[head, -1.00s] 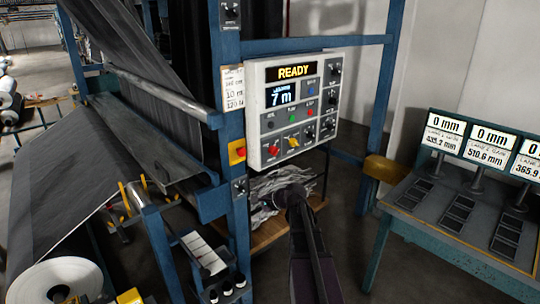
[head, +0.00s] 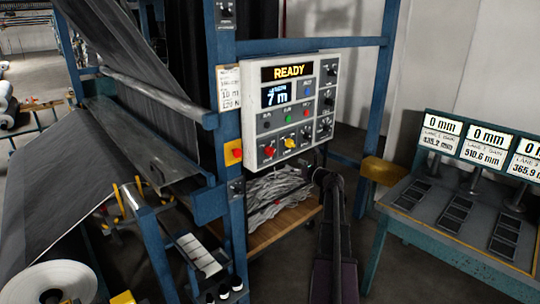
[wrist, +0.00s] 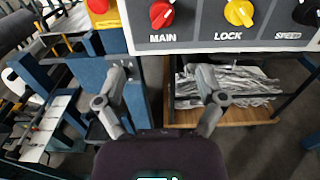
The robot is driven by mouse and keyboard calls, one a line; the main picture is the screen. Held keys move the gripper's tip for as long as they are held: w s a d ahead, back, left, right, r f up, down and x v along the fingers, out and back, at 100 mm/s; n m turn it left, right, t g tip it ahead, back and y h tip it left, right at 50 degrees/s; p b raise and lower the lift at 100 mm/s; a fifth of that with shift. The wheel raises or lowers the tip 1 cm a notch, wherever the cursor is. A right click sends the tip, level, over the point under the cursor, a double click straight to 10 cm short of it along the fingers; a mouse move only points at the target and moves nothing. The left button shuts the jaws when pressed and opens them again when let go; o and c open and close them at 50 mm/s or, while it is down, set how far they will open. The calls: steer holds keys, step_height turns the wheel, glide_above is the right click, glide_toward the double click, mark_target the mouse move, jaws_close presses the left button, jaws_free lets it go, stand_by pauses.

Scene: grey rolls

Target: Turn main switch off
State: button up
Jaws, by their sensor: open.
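The main switch is a red rotary knob (wrist: 161,14) above the word MAIN, at the top of the wrist view. It also shows at the lower left of the control panel (head: 245,110) in the head view, as a red knob (head: 269,150). The knob's exact setting is hard to read. The panel display reads READY and 7 m. My gripper (wrist: 160,78) is open and empty, its two fingers spread below the panel's lower edge, with the knob above the gap between them. It appears apart from the knob. The fingers are not clear in the head view.
A yellow LOCK knob (wrist: 239,12) sits just right of the main switch, then a black SPEED knob (wrist: 305,12). A red button on a yellow box (head: 234,152) is on the blue post left of the panel. A wooden shelf (head: 262,236) holds grey scraps below.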

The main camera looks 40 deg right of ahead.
mark_target(273, 153)
steer(key=shift+s+d, duration=0.1)
steer(key=shift+s, duration=0.05)
steer(key=w, duration=0.9)
steer(key=w+a, duration=0.1)
steer(key=w, duration=0.3)
steer(key=shift+w, duration=0.4)
